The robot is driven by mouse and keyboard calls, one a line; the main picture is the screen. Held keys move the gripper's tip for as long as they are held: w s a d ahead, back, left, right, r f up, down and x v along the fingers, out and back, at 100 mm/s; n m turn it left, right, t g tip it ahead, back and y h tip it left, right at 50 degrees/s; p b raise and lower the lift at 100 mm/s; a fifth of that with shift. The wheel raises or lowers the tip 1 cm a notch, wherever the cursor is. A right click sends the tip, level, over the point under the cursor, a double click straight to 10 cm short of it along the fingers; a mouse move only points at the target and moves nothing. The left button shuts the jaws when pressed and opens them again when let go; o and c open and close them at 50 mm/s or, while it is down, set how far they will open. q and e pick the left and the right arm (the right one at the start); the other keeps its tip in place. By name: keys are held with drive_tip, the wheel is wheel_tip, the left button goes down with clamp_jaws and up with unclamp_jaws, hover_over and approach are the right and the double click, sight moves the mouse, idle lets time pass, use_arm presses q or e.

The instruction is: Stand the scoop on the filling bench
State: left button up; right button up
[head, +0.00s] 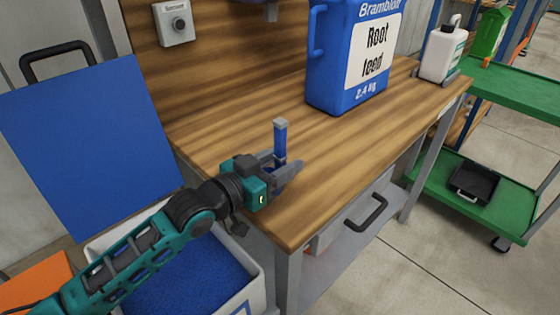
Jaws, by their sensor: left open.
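The scoop (281,141) is on the front left part of the wooden filling bench (230,120). Its blue handle points up with a grey end on top, and it looks upright. Its lower part is mostly hidden by my left gripper (288,172). My left gripper is low over the bench top, open, with its fingers beside the lower part of the scoop. I cannot tell whether the fingers touch it. My right gripper is not in view.
A large blue Root feed container (335,95) stands on the bench behind the scoop, and a white canister (441,52) at the far right end. A white bin of blue granules (190,285) is below my left arm. A green cart (520,95) is at right. The bench middle is clear.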

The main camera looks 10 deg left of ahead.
use_arm(q)
drive_tip(key=shift+a+r, duration=0.1)
drive_tip(key=shift+r, duration=0.05)
drive_tip(key=p+v, duration=0.1)
drive_tip(key=v, duration=1.1)
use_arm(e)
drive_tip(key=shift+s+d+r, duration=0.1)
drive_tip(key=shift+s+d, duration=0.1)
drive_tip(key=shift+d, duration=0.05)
use_arm(q)
drive_tip(key=shift+w, duration=0.1)
